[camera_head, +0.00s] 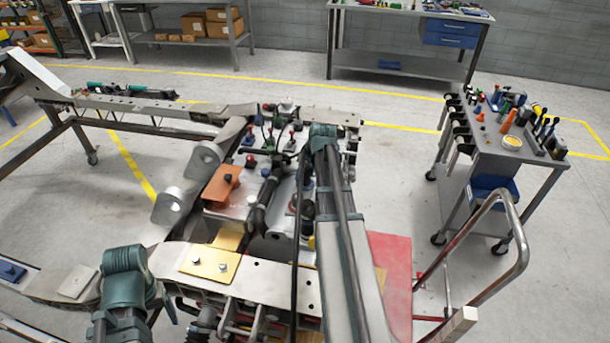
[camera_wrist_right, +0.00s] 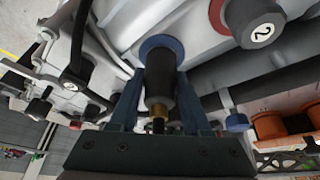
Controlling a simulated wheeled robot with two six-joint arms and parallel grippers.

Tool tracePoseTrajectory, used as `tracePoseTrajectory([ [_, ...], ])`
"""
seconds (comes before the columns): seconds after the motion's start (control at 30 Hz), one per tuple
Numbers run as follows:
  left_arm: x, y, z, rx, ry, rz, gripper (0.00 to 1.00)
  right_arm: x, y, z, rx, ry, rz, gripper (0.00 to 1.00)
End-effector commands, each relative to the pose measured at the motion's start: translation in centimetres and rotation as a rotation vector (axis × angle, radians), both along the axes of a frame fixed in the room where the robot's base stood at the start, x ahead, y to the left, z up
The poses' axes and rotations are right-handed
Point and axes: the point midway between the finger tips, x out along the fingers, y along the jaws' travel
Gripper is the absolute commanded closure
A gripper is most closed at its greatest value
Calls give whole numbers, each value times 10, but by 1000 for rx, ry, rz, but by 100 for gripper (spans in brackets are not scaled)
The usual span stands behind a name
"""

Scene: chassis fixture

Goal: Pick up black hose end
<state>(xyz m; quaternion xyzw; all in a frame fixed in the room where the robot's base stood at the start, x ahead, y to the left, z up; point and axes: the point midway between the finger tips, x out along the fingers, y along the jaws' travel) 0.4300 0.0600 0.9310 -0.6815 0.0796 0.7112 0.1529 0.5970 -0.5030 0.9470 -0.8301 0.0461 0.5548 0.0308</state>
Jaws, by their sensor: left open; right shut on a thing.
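In the right wrist view, my right gripper (camera_wrist_right: 157,95) is shut on a black hose end (camera_wrist_right: 159,72), with one dark blue finger on each side. A brass-coloured tip (camera_wrist_right: 158,122) shows at its near end. Its far end lies in front of a blue ring (camera_wrist_right: 163,46) on a pale metal surface; I cannot tell whether it is seated there. In the head view my right gripper is hidden by my own arm. My left gripper (camera_head: 167,307) is partly seen low at the left, open, beside the metal frame; nothing shows between its fingers.
A black part marked 2 (camera_wrist_right: 257,26) sits in a red ring near the hose end. Black tubes cross close by. In the head view, the chassis (camera_head: 260,277) carries an orange block (camera_head: 221,186) and a gold plate (camera_head: 209,263).

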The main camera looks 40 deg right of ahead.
Motion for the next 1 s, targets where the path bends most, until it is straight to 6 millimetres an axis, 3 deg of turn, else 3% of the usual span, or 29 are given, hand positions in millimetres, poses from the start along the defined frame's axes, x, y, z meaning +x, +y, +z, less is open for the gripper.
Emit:
tracePoseTrajectory([
  [0.07,0,0,0,0,0,0,24,0,0,0,0,0,0,100],
  [0.53,0,0,3,0,0,0,24,0,0,3,0,0,0,100],
  [0.93,0,0,43,0,0,0,24,0,0,43,0,-1,0,100],
  [1.0,0,0,38,0,0,0,24,-15,-9,38,1,0,-4,100],
])
